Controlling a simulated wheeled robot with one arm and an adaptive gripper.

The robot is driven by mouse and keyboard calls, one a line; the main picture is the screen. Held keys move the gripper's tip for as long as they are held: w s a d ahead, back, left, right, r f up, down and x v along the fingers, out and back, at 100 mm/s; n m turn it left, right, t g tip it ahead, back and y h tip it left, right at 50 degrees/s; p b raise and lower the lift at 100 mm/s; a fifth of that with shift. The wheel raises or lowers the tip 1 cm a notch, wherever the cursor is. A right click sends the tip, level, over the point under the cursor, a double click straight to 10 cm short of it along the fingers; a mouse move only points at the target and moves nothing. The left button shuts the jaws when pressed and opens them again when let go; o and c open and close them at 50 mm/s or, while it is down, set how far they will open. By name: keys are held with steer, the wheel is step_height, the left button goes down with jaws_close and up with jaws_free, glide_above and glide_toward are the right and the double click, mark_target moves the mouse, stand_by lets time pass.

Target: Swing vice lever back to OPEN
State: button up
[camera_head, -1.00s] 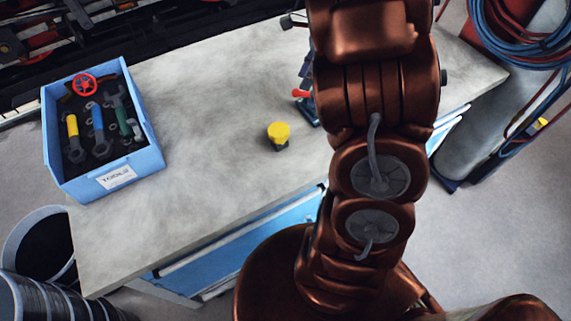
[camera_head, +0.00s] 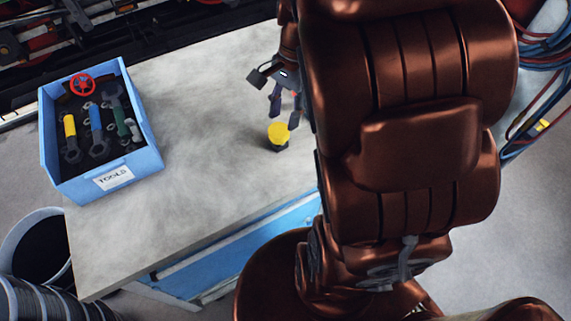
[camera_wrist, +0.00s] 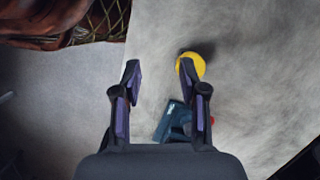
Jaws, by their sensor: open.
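The vice (camera_wrist: 174,122) is a dark teal block on the bench, seen in the wrist view below and between my fingers. A small red part (camera_wrist: 212,120), perhaps the lever's tip, shows at its right side. The lever's shaft and any OPEN mark cannot be made out. In the head view my arm hides most or all of the vice. My gripper (camera_wrist: 159,68) is open and empty, with its fingers apart above the bench; it also shows in the head view (camera_head: 283,115), just behind the yellow-topped piece.
The yellow-topped piece (camera_head: 278,133) stands on the bench (camera_head: 200,120); in the wrist view it (camera_wrist: 191,66) lies by my right fingertip. A blue tool box (camera_head: 153,160) stands at the left with several tools and a red handwheel (camera_head: 82,84). The bench between is clear.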

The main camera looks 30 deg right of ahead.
steer(key=s+a+f+n+g+h+b, duration=0.1)
steer(key=s+a+n, duration=0.5)
steer(key=s+n, duration=0.3)
steer(key=shift+s+a+f+n+h, duration=0.2)
steer(key=shift+s+a+n+h, duration=0.15)
steer(key=shift+s, duration=0.4)
